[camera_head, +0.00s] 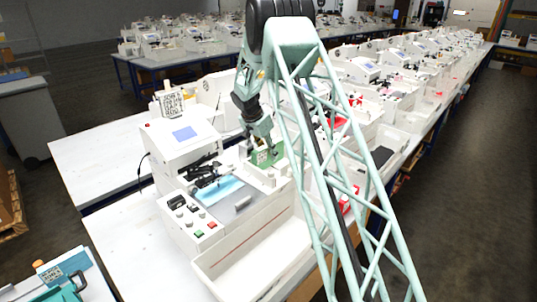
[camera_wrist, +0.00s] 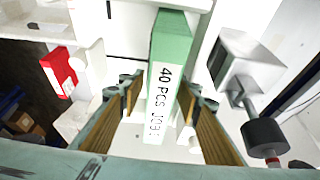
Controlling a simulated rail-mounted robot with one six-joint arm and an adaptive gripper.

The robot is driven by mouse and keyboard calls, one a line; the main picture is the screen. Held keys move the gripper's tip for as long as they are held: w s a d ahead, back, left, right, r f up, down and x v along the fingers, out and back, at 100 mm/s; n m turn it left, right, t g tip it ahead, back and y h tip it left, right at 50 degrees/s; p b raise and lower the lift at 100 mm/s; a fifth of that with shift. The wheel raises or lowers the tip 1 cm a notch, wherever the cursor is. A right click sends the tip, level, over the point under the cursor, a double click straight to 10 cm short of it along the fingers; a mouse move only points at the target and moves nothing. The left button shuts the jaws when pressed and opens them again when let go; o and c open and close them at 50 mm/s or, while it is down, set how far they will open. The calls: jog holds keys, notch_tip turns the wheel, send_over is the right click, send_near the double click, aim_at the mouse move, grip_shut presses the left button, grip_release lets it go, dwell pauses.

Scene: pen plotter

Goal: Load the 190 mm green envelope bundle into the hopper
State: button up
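The green envelope bundle (camera_wrist: 172,42) has a white band reading "40 PCS". It stands on edge between the two fingers of my gripper (camera_wrist: 162,85) in the wrist view. In the head view the bundle (camera_head: 265,157) shows below my gripper (camera_head: 262,138), at the back right of the white pen plotter (camera_head: 185,150). It is among the white upright parts of the hopper area (camera_head: 282,180). I cannot tell whether its bottom rests on the hopper floor.
The plotter has a blue screen, a light blue sheet (camera_head: 222,188) and a button panel in front. An empty white tray (camera_head: 235,268) lies at its front. A red bundle (camera_wrist: 58,72) lies left in the wrist view. A black roller (camera_wrist: 265,137) stands close right of my gripper.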

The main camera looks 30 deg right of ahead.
jog(key=shift+r, duration=0.1)
jog(key=v, duration=1.1)
jog(key=shift+a+r, duration=0.15)
jog(key=shift+r, duration=0.3)
jog(key=shift+s+a+r, duration=0.1)
jog(key=shift+s+r, duration=0.05)
